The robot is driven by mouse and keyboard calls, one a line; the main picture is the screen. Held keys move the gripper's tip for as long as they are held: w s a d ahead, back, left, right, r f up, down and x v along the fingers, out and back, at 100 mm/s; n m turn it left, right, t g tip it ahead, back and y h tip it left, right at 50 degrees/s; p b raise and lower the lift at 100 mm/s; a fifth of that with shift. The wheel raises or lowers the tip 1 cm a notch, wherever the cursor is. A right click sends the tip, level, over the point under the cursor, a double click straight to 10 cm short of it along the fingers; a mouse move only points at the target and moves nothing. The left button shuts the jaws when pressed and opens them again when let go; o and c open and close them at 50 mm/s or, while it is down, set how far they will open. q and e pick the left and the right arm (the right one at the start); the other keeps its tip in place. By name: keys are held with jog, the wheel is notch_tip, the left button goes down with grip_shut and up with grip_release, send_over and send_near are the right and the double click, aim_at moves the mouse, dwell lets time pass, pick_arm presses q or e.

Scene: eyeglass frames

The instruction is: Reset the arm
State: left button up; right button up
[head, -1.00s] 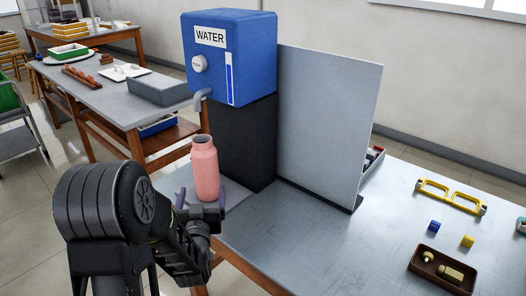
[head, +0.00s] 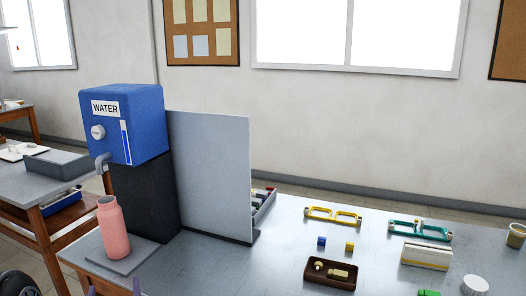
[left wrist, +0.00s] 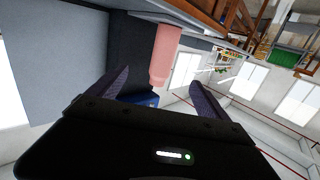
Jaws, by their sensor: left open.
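My left gripper (head: 114,289) shows only as two purple fingertips at the bottom edge of the head view, below the pink bottle (head: 112,228). The bottle stands upright on a grey pad (head: 130,262) in front of the blue water dispenser (head: 134,122), near its spout. In the left wrist view my left gripper (left wrist: 158,84) is open, its purple fingers spread with nothing held between them. The bottle (left wrist: 165,52) appears beyond the fingers, apart from them. Most of my left arm is out of the head view. My right gripper is not in view.
A grey upright panel (head: 210,175) stands beside the dispenser. To its right on the table (head: 225,270) are yellow frames (head: 333,216), teal frames (head: 420,231), a brown tray (head: 331,275), small cubes and a white case (head: 426,255). The table's front middle is clear.

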pick_arm(q)
jog(key=s+d+f+m+g+h+p, duration=0.1)
jog(key=s+d+f+g+h, duration=0.15)
jog(key=d+f, duration=0.65)
jog(key=s+d+f+m+g+h+p, duration=0.15)
jog(key=d+f+g+h, duration=0.25)
jog(key=d+f, duration=0.55)
jog(key=s+d+f+g+h+p, duration=0.1)
jog(key=s+d+f+g, duration=0.3)
jog(key=s+d, duration=0.4)
jog(key=s+d+f+m+g+h+p, duration=0.1)
jog(key=s+d+f+g+h, duration=0.3)
jog(key=s, duration=0.9)
jog(key=d+f, duration=0.3)
jog(key=d, duration=0.1)
jog(key=shift+s+h, duration=0.3)
jog(key=shift+h, duration=0.05)
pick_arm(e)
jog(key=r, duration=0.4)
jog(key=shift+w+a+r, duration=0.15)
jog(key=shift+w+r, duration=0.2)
